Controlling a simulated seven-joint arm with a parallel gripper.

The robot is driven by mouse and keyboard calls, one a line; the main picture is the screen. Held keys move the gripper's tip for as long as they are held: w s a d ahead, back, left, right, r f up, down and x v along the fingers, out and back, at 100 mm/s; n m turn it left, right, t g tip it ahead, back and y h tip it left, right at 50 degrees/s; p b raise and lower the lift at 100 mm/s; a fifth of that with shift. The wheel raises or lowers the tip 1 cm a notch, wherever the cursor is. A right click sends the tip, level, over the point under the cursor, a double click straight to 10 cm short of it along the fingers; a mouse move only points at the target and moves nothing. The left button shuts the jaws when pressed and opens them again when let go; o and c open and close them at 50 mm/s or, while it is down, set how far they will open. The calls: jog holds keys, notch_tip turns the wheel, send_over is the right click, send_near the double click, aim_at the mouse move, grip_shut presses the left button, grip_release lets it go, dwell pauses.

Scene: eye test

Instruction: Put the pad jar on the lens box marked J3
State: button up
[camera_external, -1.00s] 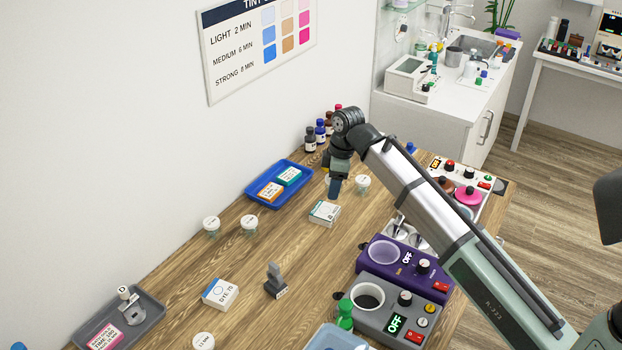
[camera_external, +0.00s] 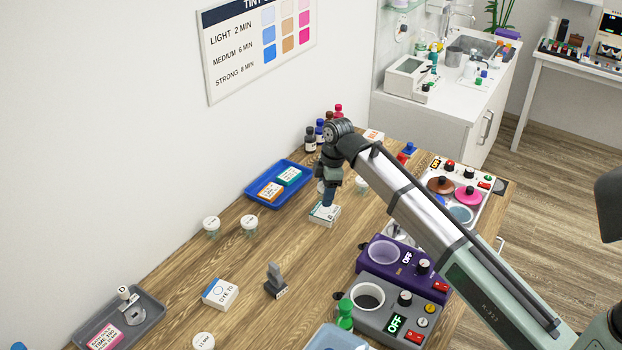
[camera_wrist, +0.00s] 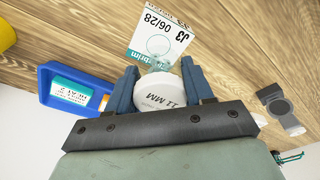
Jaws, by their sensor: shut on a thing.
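My gripper (camera_external: 328,203) points down over the lens box (camera_external: 321,221) in the external view. In the wrist view my gripper (camera_wrist: 159,80) has its two blue fingers on either side of the pad jar (camera_wrist: 160,97), shut on it. The jar has a white lid reading 11 MM and a clear body. Its clear base shows in front of the white and teal lens box marked J3 (camera_wrist: 165,22). I cannot tell whether the jar touches the box. In the external view the jar is mostly hidden by my fingers.
A blue tray (camera_external: 252,189) with boxes lies left. Other white-lidded jars (camera_external: 211,223) stand around, one (camera_external: 362,185) close right of my gripper. A DYE 70 box (camera_external: 220,293), a grey stand (camera_external: 274,281) and a purple heater (camera_external: 376,275) are nearer. Wood between them is bare.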

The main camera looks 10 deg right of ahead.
jog(key=shift+f, duration=1.75)
jog(key=o, duration=1)
jog(key=shift+f, duration=0.1)
jog(key=shift+o, duration=0.2)
jog(key=r, duration=0.4)
jog(key=d+r, duration=0.1)
jog(key=r, duration=0.7)
jog(key=shift+d+r, duration=0.1)
jog(key=shift+d, duration=0.3)
jog(key=shift+o, duration=0.4)
